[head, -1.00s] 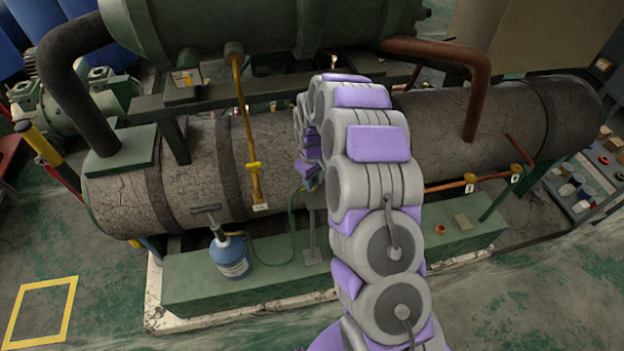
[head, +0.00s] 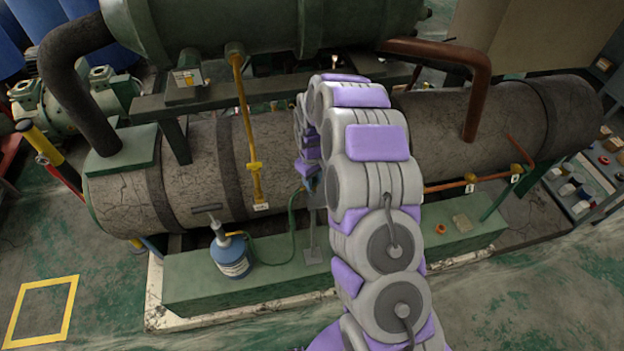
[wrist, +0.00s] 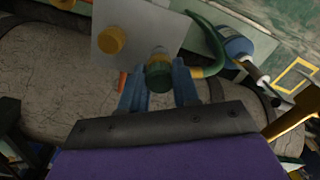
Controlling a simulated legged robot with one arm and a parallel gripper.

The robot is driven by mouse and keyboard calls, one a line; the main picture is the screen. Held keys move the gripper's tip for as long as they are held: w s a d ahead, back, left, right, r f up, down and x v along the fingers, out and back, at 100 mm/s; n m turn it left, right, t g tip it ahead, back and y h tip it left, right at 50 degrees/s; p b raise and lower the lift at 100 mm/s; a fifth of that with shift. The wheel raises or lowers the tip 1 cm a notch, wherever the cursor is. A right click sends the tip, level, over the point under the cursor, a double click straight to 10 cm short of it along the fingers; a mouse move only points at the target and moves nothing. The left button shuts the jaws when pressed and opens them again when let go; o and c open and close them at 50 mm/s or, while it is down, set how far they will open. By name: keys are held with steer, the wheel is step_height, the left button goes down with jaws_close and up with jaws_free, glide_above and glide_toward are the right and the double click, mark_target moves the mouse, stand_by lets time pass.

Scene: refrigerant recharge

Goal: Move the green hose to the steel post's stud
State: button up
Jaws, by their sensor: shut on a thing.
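The green hose (head: 293,232) runs from the blue bottle (head: 230,256) up to my gripper (head: 311,184) at the steel post (head: 312,240). In the wrist view, my gripper (wrist: 158,90) has its blue fingers shut on the hose's green end fitting (wrist: 158,76). The hose (wrist: 214,50) bends away to the right. The post's grey plate (wrist: 135,18) is just beyond the fingertips, with a yellow cap (wrist: 112,40) on its left. A metal tip (wrist: 158,52) shows between fitting and plate. I cannot tell whether the fitting sits on the stud.
The large cracked grey tank (head: 205,170) lies behind the post. A yellow pipe (head: 245,115) drops in front of it. The green base (head: 190,280) carries the bottle and post. A tool cart (head: 590,185) stands at the right. The floor at front left is open.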

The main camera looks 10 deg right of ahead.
steer(key=shift+f, duration=0.8)
stand_by(0.5)
steer(key=o, duration=1.1)
step_height(320, 180, up, 16)
steer(key=p, duration=0.1)
steer(key=s+a+r+m, duration=0.1)
steer(key=s+r, duration=0.5)
steer(key=s, duration=0.2)
steer(key=s+r+m+g+b, duration=0.1)
steer(key=s+m+b, duration=0.2)
steer(key=s, duration=3.1)
steer(key=shift+d+r+m+g+b, duration=0.3)
steer(key=shift+d+m+g+b, duration=0.15)
steer(key=shift+m, duration=0.55)
